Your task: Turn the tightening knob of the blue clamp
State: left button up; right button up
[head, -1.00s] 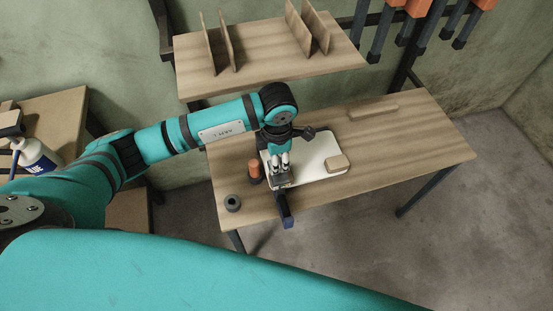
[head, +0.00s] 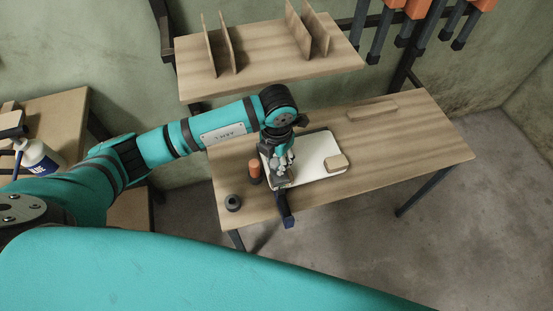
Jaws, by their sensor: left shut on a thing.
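The blue clamp (head: 287,212) is at the front edge of the wooden workbench, with its dark blue bar jutting out past the edge. My left gripper (head: 284,172) reaches down from above at the clamp's upper end. Its fingers are shut on the part there, which looks like the clamp's tightening knob. The knob itself is mostly hidden by the fingers. My right gripper is not in view.
An orange-topped cylinder (head: 254,169) stands close left of my left gripper, and a dark round ring (head: 233,202) sits near the front left corner. A wooden block (head: 336,162) rests on the white board. A shelf (head: 270,68) overhangs the back.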

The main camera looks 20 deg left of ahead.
pick_arm(q)
jog(key=shift+r+n, duration=0.1)
jog(key=shift+n, duration=0.7)
jog(key=shift+n+p, duration=0.35)
jog(key=shift+n, duration=0.55)
jog(key=shift+n, duration=0.6)
jog(key=shift+n+p, duration=0.45)
jog(key=shift+n, duration=0.65)
